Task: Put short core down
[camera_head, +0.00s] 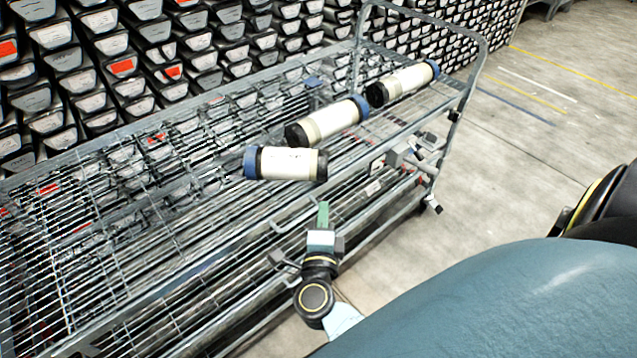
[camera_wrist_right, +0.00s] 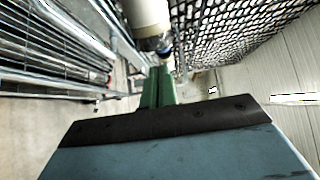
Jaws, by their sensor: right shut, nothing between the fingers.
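Three white core liners with dark and blue end caps lie on the wire shelf of a metal cart (camera_head: 120,257). The shortest core (camera_head: 287,163) is the nearest one, with a blue cap at its left end and a black cap at its right. A longer core (camera_head: 330,122) lies behind it to the right, and another core (camera_head: 405,82) lies farther back. My right gripper (camera_head: 323,212) is shut and empty at the cart's front edge, just below the short core and apart from it. Its green fingers (camera_wrist_right: 158,85) also show in the right wrist view, below a white core (camera_wrist_right: 148,18). My left gripper is not in view.
The cart has a raised tubular end frame (camera_head: 487,60) at the right and a lower level with bars. A wall of stacked core trays (camera_head: 120,67) stands behind it. Concrete floor (camera_head: 540,140) lies free to the right. The shelf's left part is bare.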

